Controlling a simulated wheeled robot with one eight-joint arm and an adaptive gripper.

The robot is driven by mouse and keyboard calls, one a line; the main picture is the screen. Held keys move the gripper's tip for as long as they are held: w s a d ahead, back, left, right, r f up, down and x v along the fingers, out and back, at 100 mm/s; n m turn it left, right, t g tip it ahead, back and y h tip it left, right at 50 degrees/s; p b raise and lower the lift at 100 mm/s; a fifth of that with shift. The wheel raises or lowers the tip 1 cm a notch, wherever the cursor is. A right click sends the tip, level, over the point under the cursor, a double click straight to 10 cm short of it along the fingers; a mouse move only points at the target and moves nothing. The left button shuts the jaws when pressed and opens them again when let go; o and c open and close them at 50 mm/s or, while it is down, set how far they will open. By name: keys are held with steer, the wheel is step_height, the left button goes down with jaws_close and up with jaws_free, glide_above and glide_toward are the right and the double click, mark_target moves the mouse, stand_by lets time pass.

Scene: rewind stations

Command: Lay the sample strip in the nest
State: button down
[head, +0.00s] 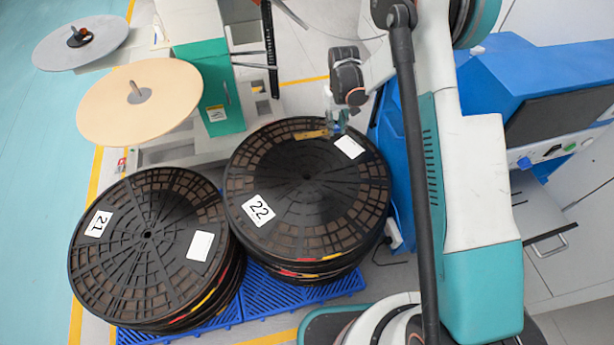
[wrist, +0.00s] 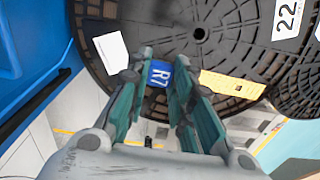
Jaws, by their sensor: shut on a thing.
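My gripper (wrist: 158,82) is shut on the sample strip, with its blue R7 label (wrist: 158,73) between the fingertips. A yellow length of the strip (wrist: 232,85) shows to the right of the right finger; the finger hides where it meets the label. In the head view, my gripper (head: 337,122) is over the far edge of the reel marked 22, and the yellow strip (head: 312,134) points left from it. I cannot tell whether the strip touches the reel. I cannot make out the nest in either view.
The reel marked 22 (head: 300,205) tops a stack beside another stack topped by reel 21 (head: 147,245). Both stand on a blue pallet (head: 290,292). A teal-and-white station with a beige disc (head: 165,105) is behind. A blue machine (head: 520,75) stands right. Floor is open at far left.

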mark_target(327, 165)
steer(key=f+b, duration=0.2)
steer(key=f, duration=0.5)
steer(key=w+f+b, duration=0.1)
steer(key=f+b, duration=0.1)
steer(key=f, duration=0.5)
steer(key=a+f+b, duration=0.1)
steer(key=f+b, duration=0.1)
steer(key=f, duration=0.6)
steer(key=shift+w+a+f+b, duration=0.1)
steer(key=shift+w+b, duration=0.25)
steer(key=shift+b, duration=0.05)
steer(key=shift+f, duration=0.1)
steer(key=c, duration=1.4)
jaws_free()
